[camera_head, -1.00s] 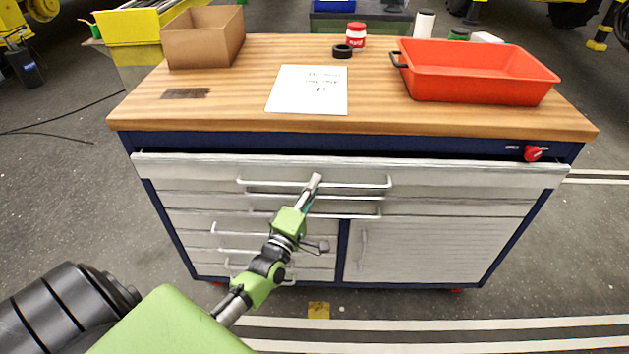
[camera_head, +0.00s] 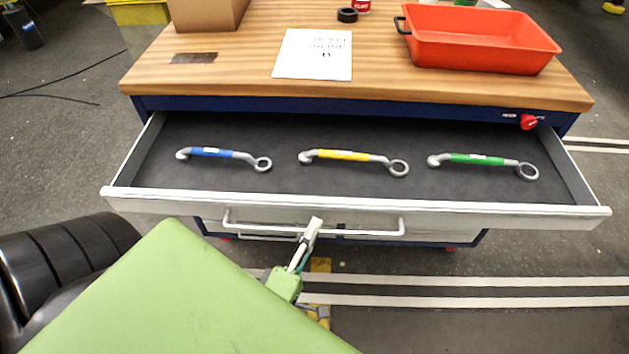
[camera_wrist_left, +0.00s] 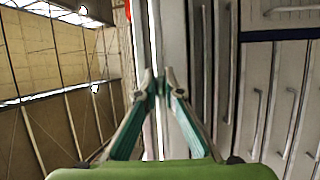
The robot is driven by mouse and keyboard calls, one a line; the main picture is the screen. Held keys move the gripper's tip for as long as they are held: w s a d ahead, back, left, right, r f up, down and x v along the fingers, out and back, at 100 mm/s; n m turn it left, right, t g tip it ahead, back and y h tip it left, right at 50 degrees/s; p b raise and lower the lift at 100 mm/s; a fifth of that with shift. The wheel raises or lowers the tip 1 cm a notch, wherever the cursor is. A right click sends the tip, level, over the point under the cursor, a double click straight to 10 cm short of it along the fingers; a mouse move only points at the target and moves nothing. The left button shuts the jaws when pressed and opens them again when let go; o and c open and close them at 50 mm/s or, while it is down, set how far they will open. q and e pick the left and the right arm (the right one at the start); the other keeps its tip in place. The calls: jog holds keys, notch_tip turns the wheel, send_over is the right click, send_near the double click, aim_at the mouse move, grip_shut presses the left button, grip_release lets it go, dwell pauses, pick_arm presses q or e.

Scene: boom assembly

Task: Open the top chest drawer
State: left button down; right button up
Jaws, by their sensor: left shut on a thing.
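The top chest drawer (camera_head: 480,212) stands pulled out well beyond the chest front in the head view. Its grey-lined inside holds a blue-marked wrench (camera_head: 222,154), a yellow-marked wrench (camera_head: 350,157) and a green-marked wrench (camera_head: 482,160), lying in a row. The drawer's white bar handle (camera_head: 365,231) runs across its front. My left gripper (camera_head: 314,226) is shut on this handle, near its middle. In the left wrist view the fingertips (camera_wrist_left: 161,88) meet at a pale bar. My right gripper is not in view.
The wooden worktop (camera_head: 220,88) carries a cardboard box (camera_head: 205,14), a paper sheet (camera_head: 313,54), a black ring (camera_head: 347,15) and a red tray (camera_head: 480,55). A red knob (camera_head: 528,122) sits at the chest's upper right.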

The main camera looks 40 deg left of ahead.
pick_arm(q)
jog(key=shift+s+d, duration=0.5)
jog(key=shift+s, duration=0.35)
jog(key=shift+s+d, duration=0.5)
jog(key=shift+s, duration=0.3)
jog(key=c, duration=2.2)
grip_release()
jog(key=shift+o, duration=0.2)
jog(key=v, duration=1.2)
jog(key=shift+a, duration=0.1)
